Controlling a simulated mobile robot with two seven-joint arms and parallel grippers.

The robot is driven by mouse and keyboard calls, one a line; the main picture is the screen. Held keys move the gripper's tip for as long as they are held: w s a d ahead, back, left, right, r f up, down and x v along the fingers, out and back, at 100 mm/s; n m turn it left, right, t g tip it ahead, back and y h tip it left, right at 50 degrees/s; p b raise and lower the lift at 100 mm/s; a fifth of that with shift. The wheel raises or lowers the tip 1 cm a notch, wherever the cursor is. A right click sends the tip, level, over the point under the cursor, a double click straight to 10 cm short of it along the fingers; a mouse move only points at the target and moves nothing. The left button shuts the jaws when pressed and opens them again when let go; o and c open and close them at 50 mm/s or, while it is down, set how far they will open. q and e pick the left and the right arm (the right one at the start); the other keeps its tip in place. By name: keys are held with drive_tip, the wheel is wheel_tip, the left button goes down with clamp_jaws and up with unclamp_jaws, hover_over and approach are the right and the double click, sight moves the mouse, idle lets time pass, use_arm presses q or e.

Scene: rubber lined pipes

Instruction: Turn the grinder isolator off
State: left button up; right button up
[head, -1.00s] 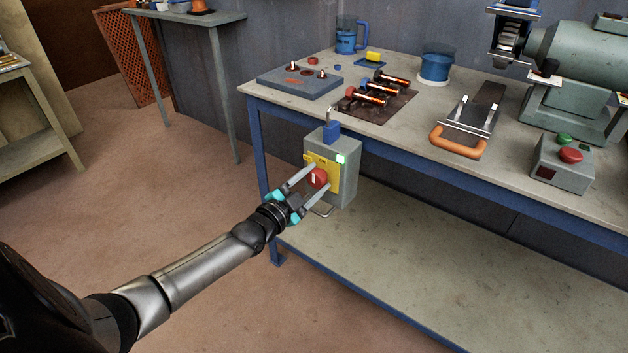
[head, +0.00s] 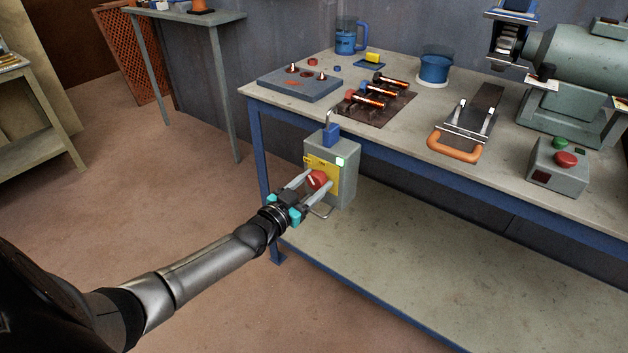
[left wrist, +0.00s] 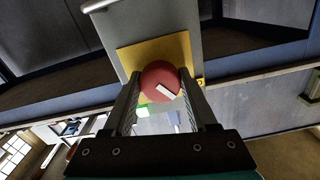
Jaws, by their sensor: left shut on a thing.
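The isolator is a grey box (head: 347,187) with a yellow plate (head: 336,178) on its front, fixed at the bench's left front end. Its round red knob (head: 317,180) carries a white mark, which sits slanted in both views. A lit green indicator (head: 341,162) shows at the upper right of its front. My left gripper (head: 318,184) is shut on the red knob, one finger on each side; the left wrist view shows the knob (left wrist: 160,80) between the fingertips. My right gripper is out of view.
The bench top (head: 400,150) holds tools, a green machine (head: 585,60) and a push-button box (head: 560,165). The floor at left is clear.

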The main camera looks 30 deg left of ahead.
use_arm(q)
drive_tip(key=n, duration=0.6)
drive_tip(key=shift+n, duration=2.6)
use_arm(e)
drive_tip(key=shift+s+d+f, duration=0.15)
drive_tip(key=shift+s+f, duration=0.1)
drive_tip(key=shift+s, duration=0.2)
use_arm(q)
drive_tip(key=o, duration=1.1)
drive_tip(key=shift+o, duration=1.3)
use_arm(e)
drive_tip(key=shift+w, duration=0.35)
